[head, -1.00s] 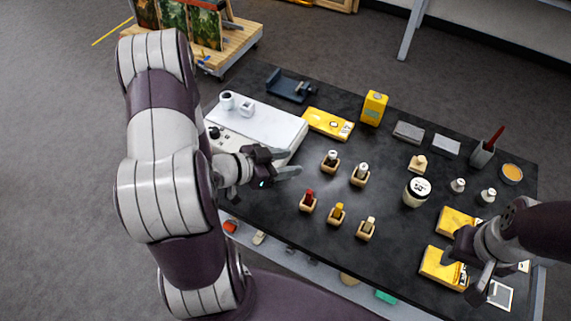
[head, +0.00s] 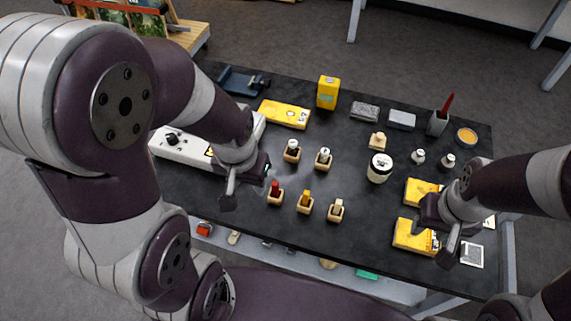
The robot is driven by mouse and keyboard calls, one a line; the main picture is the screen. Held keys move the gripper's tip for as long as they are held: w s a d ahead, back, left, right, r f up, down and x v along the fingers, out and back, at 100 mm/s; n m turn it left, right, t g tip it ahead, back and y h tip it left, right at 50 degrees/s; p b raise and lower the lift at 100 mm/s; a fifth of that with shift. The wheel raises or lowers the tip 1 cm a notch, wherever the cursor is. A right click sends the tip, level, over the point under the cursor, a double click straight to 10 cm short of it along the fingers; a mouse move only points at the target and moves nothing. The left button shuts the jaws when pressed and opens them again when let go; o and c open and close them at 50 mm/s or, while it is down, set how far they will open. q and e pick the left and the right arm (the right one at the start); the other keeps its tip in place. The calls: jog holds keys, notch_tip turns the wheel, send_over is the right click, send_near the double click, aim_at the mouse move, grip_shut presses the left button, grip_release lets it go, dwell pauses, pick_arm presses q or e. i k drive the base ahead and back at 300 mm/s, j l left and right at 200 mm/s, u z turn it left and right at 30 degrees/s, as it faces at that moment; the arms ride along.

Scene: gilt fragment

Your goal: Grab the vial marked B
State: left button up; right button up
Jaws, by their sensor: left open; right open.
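Several small vials stand upright in wooden holders on the black table. In front are a red-topped vial (head: 275,187), a yellow-topped vial (head: 305,197) and a pale-topped vial (head: 337,206). Behind them are a left white-capped vial (head: 292,146) and a right white-capped vial (head: 324,154). I cannot read a letter B on any of them. My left gripper (head: 247,189) is open and empty, pointing down just left of the red-topped vial. My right gripper (head: 445,240) is open, low over the table's right end beside yellow boxes.
A white device (head: 183,148) lies behind my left arm. Yellow boxes (head: 411,236), a white jar (head: 380,168) and small white bottles (head: 418,157) stand at the right. A yellow case (head: 284,114) lies at the back. Table between vials and jar is clear.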

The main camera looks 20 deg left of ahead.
aim_at(324, 155)
jog(key=k+z, duration=0.2)
jog(key=z, duration=0.15)
jog(key=k+l+z, duration=0.1)
jog(key=k+z, duration=0.25)
jog(key=k+l+z, duration=0.1)
jog(key=z, duration=0.25)
jog(key=i+j+z, duration=0.15)
jog(key=j+z, duration=0.25)
jog(key=j, duration=0.8)
jog(key=j+z, duration=0.35)
jog(key=j, duration=0.8)
